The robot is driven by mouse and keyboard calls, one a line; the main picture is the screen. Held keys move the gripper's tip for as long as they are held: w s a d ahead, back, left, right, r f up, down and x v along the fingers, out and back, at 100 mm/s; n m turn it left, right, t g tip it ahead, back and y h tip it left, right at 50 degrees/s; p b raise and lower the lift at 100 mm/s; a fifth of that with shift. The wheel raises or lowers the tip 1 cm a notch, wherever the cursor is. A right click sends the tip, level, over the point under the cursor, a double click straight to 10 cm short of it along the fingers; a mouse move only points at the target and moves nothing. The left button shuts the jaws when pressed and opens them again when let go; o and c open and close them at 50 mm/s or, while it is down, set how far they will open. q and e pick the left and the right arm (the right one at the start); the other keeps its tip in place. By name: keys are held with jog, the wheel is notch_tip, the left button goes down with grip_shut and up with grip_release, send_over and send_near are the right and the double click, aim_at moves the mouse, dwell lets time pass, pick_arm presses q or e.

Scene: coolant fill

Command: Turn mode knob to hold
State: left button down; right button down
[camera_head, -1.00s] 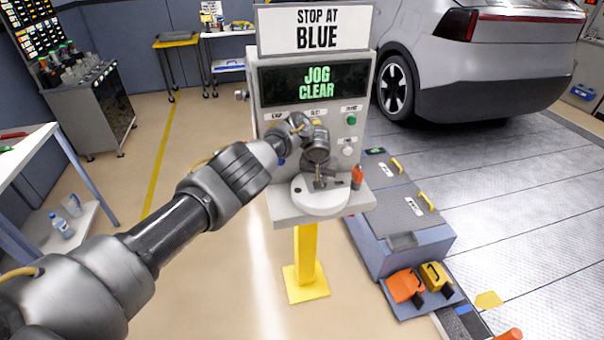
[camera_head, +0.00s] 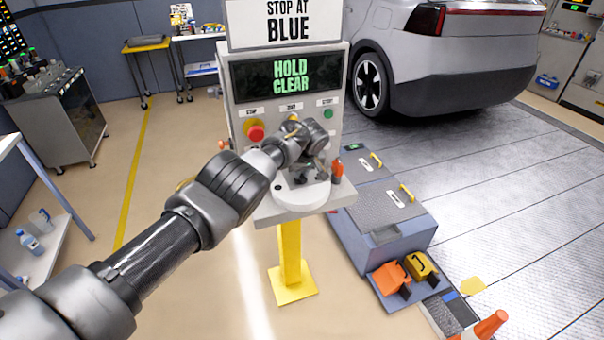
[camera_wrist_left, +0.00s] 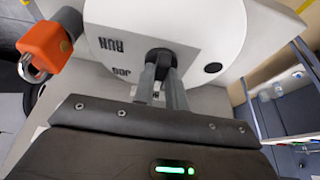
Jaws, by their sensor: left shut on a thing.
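The mode knob (camera_wrist_left: 160,57) is a small black grip in the middle of a round white dial (camera_wrist_left: 205,25) in the left wrist view. RUN and JOG are printed on the dial to the left of the knob. The dial also shows in the head view (camera_head: 300,198), on the shelf of the grey console (camera_head: 340,192). My left gripper (camera_wrist_left: 161,80) is shut on the knob; it also shows in the head view (camera_head: 307,178), above the dial. The console's display (camera_head: 290,76) reads HOLD CLEAR in green. My right gripper is in neither view.
An orange padlock (camera_wrist_left: 48,45) hangs beside the dial. A red button (camera_head: 256,131) and a green button (camera_head: 328,114) sit on the console face. A yellow post (camera_head: 290,255) carries the console. Orange and yellow pedals (camera_head: 392,277) and a silver car (camera_head: 440,60) are to the right.

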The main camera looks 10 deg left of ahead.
pick_arm(q)
jog(key=shift+w+r, duration=0.25)
jog(key=shift+r, duration=0.1)
jog(key=c, duration=1.6)
grip_release()
jog(key=shift+o, duration=0.8)
jog(key=shift+f, duration=0.3)
jog(key=p+v, duration=0.3)
jog(key=p, duration=0.1)
jog(key=shift+a+r, duration=0.1)
jog(key=shift+r, duration=0.2)
jog(key=v, duration=0.7)
jog(key=shift+s+p, duration=0.25)
jog(key=shift+p, duration=0.2)
jog(key=shift+d, duration=0.2)
